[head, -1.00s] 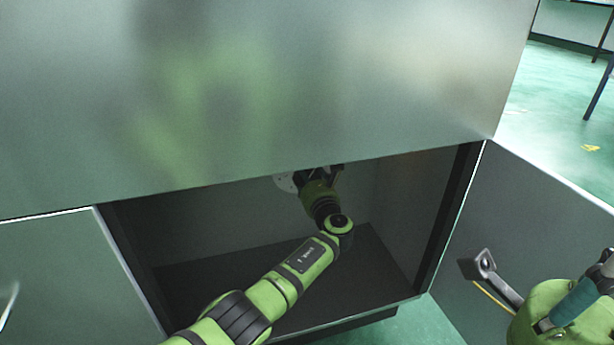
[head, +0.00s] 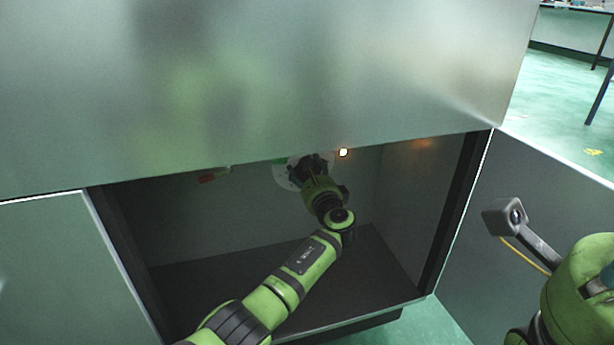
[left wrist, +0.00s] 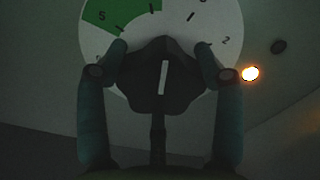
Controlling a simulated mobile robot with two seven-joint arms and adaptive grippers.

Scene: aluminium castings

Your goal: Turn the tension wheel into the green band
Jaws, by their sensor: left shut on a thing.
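The tension wheel (left wrist: 150,88) is a dark knob with a white pointer line, in front of a white dial (left wrist: 188,14) with a green band (left wrist: 115,14) at its upper left. In the left wrist view the pointer points nearly straight up, leaning slightly right, just right of the green band. My left gripper (left wrist: 160,62) is shut on the wheel, one finger on each side. In the head view my left gripper (head: 308,165) reaches into the open cabinet, in front of the partly hidden dial (head: 281,175).
The cabinet's metal front (head: 300,80) overhangs the opening. Open doors stand left (head: 70,270) and right (head: 465,275).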

